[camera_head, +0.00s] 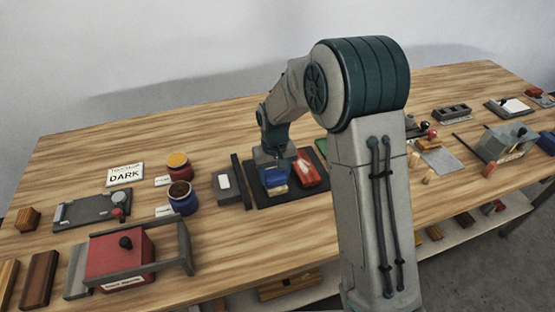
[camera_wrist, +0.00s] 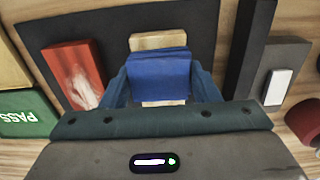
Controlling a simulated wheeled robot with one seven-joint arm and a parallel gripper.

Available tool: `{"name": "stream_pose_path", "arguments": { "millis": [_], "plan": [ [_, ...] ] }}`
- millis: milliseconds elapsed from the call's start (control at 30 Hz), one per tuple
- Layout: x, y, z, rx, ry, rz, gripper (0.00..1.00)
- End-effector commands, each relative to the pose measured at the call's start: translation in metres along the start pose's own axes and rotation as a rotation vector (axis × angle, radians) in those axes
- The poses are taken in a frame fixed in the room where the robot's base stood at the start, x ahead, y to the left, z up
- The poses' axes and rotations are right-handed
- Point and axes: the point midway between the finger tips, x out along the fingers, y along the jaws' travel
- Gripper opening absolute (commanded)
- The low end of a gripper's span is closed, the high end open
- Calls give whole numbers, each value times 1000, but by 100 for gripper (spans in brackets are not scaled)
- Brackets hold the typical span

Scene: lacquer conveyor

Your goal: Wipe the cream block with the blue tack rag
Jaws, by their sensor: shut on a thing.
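My gripper (camera_wrist: 160,88) is shut on the blue tack rag (camera_wrist: 160,72), which looks like a blue folded pad between the two fingers. The cream block (camera_wrist: 158,41) lies beneath the rag, and its ends show beyond and on the near side of it in the wrist view. Whether the rag presses on the block or hovers just above it, I cannot tell. In the head view the rag (camera_head: 275,178) and the block (camera_head: 278,190) show small below my wrist, over a dark mat (camera_head: 262,202).
A red block with a pale smeared patch (camera_wrist: 75,75) lies on the mat beside the cream block. A dark upright bar (camera_head: 241,181) and a grey box (camera_head: 226,186) stand at the mat's left. Two jars (camera_head: 182,198) and a red-bodied device (camera_head: 120,258) stand farther left. A green PASS sign (camera_wrist: 30,118) shows in the wrist view.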

Motion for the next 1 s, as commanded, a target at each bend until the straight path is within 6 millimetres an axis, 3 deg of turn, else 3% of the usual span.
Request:
{"name": "stream_pose_path", "arguments": {
  "millis": [67, 167, 700, 1000],
  "plan": [
    [-2, 1, 2, 1, 0, 0, 37],
    [-23, 3, 1, 3, 3, 0, 37],
    [-70, 9, 2, 14, 0, 0, 37],
    [-81, 9, 2, 13, -1, 0, 37]
  ]
}}
